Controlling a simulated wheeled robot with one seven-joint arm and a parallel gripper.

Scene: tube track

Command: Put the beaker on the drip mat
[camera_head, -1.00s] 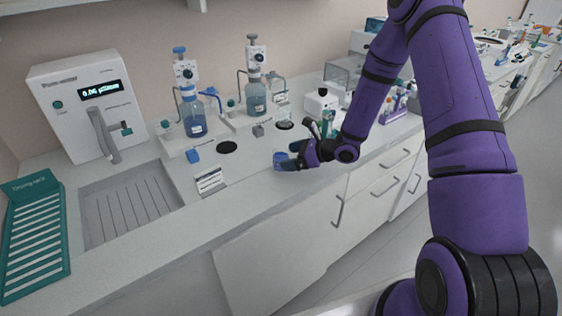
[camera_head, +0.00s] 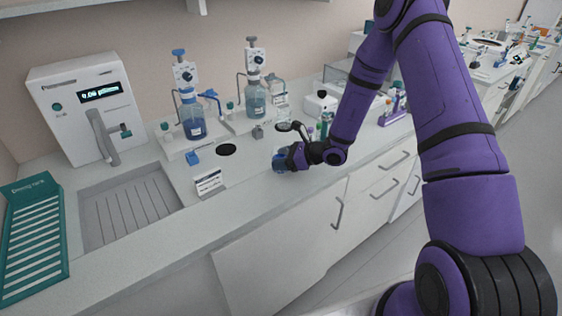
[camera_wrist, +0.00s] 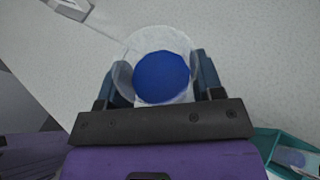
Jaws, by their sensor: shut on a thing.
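The beaker (camera_wrist: 160,72) is a clear round vessel with blue liquid in it. My gripper (camera_wrist: 158,80) is shut on it, with one finger at each side of its wall in the wrist view. In the head view my gripper (camera_head: 281,159) is low over the counter's front part, and its fingers hide most of the beaker. I cannot tell whether the beaker's base touches the counter. A black round mat (camera_head: 226,150) lies in front of the left bottle dispenser. A second dark disc (camera_head: 284,127) lies behind my wrist. Neither shows in the wrist view.
Two bottle dispensers (camera_head: 193,125) (camera_head: 255,100) stand behind the mats. A small label stand (camera_head: 208,183) is left of my gripper, near the front edge. A sink (camera_head: 130,205), a teal drying rack (camera_head: 35,240) and a water unit (camera_head: 90,105) are farther left. A tube rack (camera_head: 395,108) stands right.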

